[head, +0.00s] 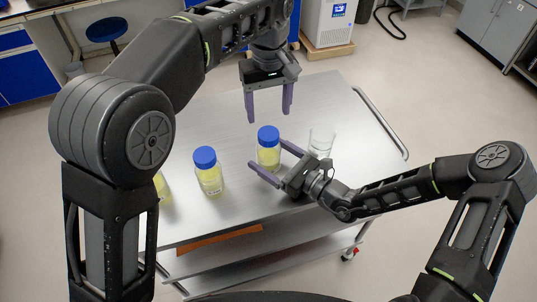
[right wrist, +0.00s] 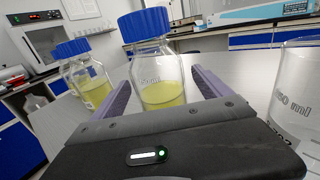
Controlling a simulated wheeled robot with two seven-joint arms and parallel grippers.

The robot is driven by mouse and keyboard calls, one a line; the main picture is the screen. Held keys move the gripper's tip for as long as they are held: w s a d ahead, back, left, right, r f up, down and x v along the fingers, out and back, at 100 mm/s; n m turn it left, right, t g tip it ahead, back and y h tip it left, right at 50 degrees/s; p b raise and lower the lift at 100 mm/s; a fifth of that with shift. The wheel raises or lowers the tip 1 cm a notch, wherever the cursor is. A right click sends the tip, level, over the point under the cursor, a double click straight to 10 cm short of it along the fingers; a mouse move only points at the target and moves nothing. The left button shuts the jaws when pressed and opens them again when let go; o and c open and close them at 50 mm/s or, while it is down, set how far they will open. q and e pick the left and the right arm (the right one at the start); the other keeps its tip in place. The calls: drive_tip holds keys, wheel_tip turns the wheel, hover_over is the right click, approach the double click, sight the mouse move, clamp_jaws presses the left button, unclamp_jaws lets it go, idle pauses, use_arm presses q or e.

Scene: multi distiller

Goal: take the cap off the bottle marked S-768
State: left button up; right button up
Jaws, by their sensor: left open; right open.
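A bottle of yellow liquid with a blue cap (head: 268,136) stands upright on the cart, and its body (head: 268,156) is clear glass. My right gripper (head: 268,163) is open, with its purple fingers on either side of this bottle's lower body. In the right wrist view the bottle (right wrist: 160,93) shows between the fingers. My left gripper (head: 269,119) is open and empty, pointing down above the blue cap. A second blue-capped bottle (head: 208,178) stands to the left. A third bottle (head: 162,187) is mostly hidden behind my left arm. I cannot read S-768 on any bottle.
An empty glass beaker (head: 322,140) stands to the right of the bottle, close to my right gripper; it also shows in the right wrist view (right wrist: 298,90). The metal cart top (head: 335,97) is clear at the back and right.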

drive_tip(key=shift+c, duration=0.3)
clamp_jaws()
idle(0.7)
